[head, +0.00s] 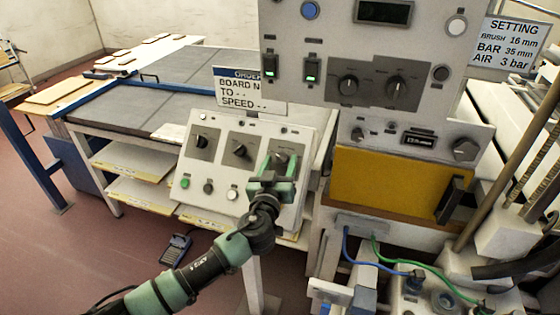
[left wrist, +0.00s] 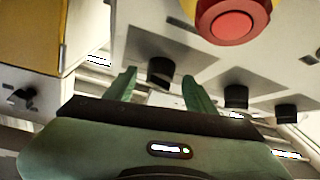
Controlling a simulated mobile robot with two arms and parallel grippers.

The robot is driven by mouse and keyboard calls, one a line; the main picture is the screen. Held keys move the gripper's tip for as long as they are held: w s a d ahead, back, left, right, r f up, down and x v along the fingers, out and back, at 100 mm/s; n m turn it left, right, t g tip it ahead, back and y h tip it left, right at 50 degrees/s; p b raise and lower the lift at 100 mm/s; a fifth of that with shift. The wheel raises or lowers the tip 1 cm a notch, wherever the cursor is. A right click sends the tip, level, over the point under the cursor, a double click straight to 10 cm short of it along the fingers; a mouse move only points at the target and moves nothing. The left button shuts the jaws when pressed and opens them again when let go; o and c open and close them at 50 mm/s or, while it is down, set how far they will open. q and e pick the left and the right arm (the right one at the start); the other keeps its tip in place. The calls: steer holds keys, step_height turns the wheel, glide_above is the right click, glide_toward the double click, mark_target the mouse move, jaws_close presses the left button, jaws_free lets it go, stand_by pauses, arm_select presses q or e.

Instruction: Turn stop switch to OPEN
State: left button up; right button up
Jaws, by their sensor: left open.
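The sloped grey control panel (head: 218,165) carries a row of black rotary switches: a left one (head: 202,140), a middle one (head: 240,151) and a right one, largely covered by my gripper. Their labels are too small to read, so I cannot tell which is the stop switch. My left gripper (head: 279,164) is open at the right switch. In the left wrist view a black knob (left wrist: 160,72) shows between its two green fingers; I cannot tell whether they touch it. Two more knobs (left wrist: 236,95) (left wrist: 286,112) lie to the right. My right gripper is not in view.
A red mushroom button (left wrist: 230,22) on a yellow base stands out near the fingers. Small buttons (head: 208,188) line the panel's lower part. A yellow box (head: 385,183) and a taller switch panel (head: 420,45) stand to the right. A conveyor table (head: 130,110) lies behind left.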

arm_select(q)
steer(key=shift+w, duration=0.1)
jaws_close()
